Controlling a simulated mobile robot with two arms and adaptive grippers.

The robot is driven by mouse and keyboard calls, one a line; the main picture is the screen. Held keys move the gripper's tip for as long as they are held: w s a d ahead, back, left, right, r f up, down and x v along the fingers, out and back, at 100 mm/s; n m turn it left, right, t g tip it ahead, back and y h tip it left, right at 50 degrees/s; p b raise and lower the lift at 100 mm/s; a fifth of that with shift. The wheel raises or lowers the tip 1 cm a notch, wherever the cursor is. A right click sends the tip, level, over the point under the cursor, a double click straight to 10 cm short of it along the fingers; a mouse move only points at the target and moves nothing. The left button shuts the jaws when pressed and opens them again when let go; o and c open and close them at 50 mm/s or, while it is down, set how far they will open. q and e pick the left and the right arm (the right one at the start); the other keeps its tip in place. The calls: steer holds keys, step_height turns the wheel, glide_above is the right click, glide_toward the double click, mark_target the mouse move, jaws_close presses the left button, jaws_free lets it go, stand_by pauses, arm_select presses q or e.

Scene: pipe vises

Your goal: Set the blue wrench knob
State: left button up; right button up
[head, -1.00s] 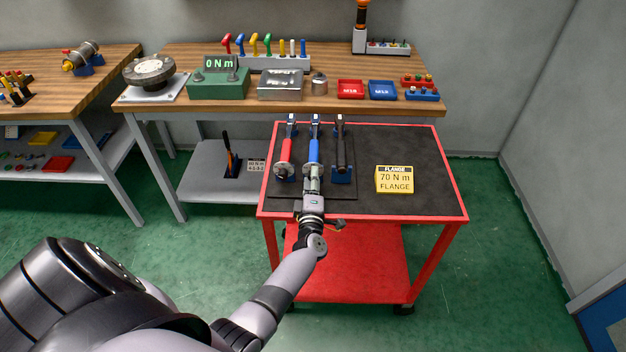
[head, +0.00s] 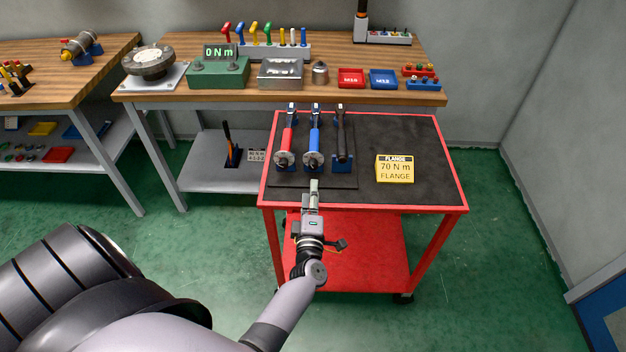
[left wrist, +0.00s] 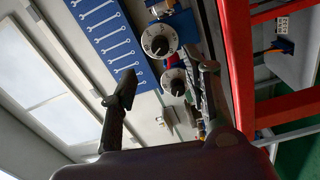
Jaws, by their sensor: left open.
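The blue wrench (head: 314,138) lies between a red wrench (head: 287,136) and a black wrench (head: 341,138) on the cart's dark top. Its round knob (head: 313,160) faces me at the near end. My left gripper (head: 314,184) is open and empty, just short of this knob and apart from it. In the left wrist view two round dials face me beyond the open fingers (left wrist: 168,74). My right gripper is out of view.
The bench behind holds a green tester (head: 218,84) showing "0 N m", a red tray (head: 351,78) and a blue tray (head: 383,79).

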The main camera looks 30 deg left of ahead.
arm_select(q)
steer(key=v, duration=0.2)
steer(key=shift+s+d, duration=0.1)
steer(key=shift+s, duration=0.15)
steer(key=s+d+f+m+g+h, duration=0.25)
steer(key=s+d+f+m, duration=0.2)
steer(key=f, duration=0.45)
steer(key=s+d+f+m+g+h, duration=0.1)
steer(key=s+d+f+m+h, duration=0.3)
steer(key=f, duration=0.4)
steer(key=s+d+f+m+g+h, duration=0.1)
steer(key=s+d+f+m+h, duration=0.2)
steer(key=f+m, duration=0.45)
steer(key=s+a+f+m+g, duration=0.1)
steer(key=s+f+m+g, duration=0.2)
steer(key=s, duration=0.7)
steer(key=s+a+f+m+g, duration=0.1)
steer(key=s+f+m+g, duration=0.2)
steer(key=s+f, duration=0.5)
steer(key=s+a+f+m+g, duration=0.1)
steer(key=s+f+m+g, duration=0.2)
steer(key=s, duration=1)
step_height(320, 180, down, 3)
steer(key=shift+s+a+r+g, duration=0.1)
steer(key=shift+s+a+g, duration=0.2)
steer(key=shift+g, duration=0.25)
steer(key=shift+w, duration=0.1)
steer(key=shift+c, duration=0.3)
